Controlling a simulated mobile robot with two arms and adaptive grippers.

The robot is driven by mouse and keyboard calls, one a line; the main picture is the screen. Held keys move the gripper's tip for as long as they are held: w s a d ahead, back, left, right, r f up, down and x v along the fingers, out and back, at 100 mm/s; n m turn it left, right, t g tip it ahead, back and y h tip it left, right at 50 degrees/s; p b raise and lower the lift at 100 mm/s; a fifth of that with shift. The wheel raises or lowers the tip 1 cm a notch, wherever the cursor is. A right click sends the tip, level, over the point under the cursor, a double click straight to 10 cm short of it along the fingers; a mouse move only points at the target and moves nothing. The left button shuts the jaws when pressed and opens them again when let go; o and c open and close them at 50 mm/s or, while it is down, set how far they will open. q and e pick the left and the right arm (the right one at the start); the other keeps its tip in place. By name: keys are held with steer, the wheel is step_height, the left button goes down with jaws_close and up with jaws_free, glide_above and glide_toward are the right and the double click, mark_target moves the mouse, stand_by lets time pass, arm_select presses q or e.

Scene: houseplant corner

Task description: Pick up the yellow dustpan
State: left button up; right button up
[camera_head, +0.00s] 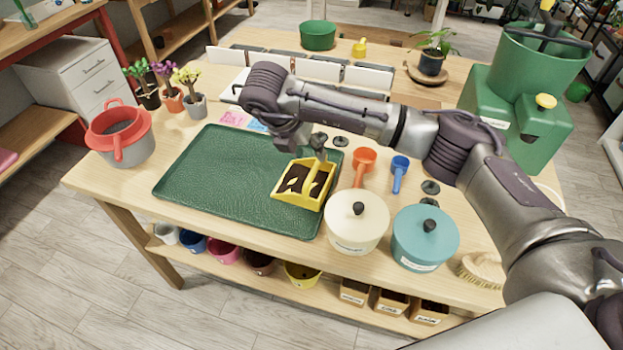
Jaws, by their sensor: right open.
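The yellow dustpan (298,201) sits on the right part of the green mat (215,175), with dark soil and pale yellow bits in it. My right gripper (319,152) is open just above the dustpan's far side, near its raised yellow part. Whether the fingers touch it or stand around it is too small to tell. My right arm reaches in from the right and crosses above the table. My left gripper is not in view.
A cream canister (356,228) and a teal canister (424,240) stand close to the right of the dustpan. Orange (363,160) and blue (400,170) scoops lie behind them. A red-and-grey pot (122,140) stands at the left. The mat's left part is clear.

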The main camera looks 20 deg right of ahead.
mark_target(316, 164)
steer(key=x, duration=0.3)
steer(key=shift+w+p+x, duration=0.2)
steer(key=shift+p+x, duration=0.9)
steer(key=shift+x, duration=1.65)
steer(key=shift+a, duration=0.25)
jaws_close()
